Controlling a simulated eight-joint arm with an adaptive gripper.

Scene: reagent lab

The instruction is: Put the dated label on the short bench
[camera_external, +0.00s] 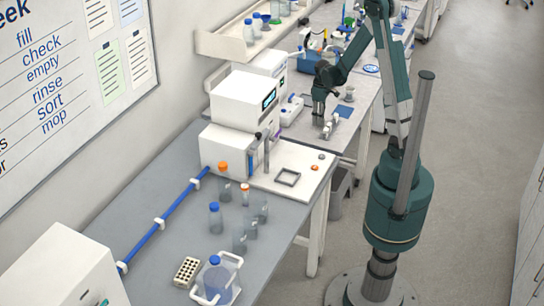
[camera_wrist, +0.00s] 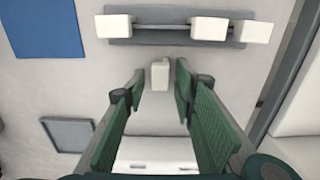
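I cannot identify the dated label for certain; no date is readable. In the wrist view a small white block (camera_wrist: 160,75) lies between and just beyond my fingertips, with a gap on each side. My gripper (camera_wrist: 160,84) is open, its green-padded fingers spread and pointing at a light bench top. In the external view my gripper (camera_external: 318,118) hangs low over the far bench (camera_external: 346,140), close to a grey-and-white piece (camera_external: 331,126). A nearer grey bench (camera_external: 150,225) stands in front. I cannot tell which bench is called short.
A grey bar (camera_wrist: 165,40) with white blocks lies just beyond the fingers. A blue square (camera_wrist: 38,28) and a grey square tray (camera_wrist: 68,133) are at left. White instruments (camera_external: 240,100) stand beside the far bench. Bottles and a jug (camera_external: 217,280) are on the near bench.

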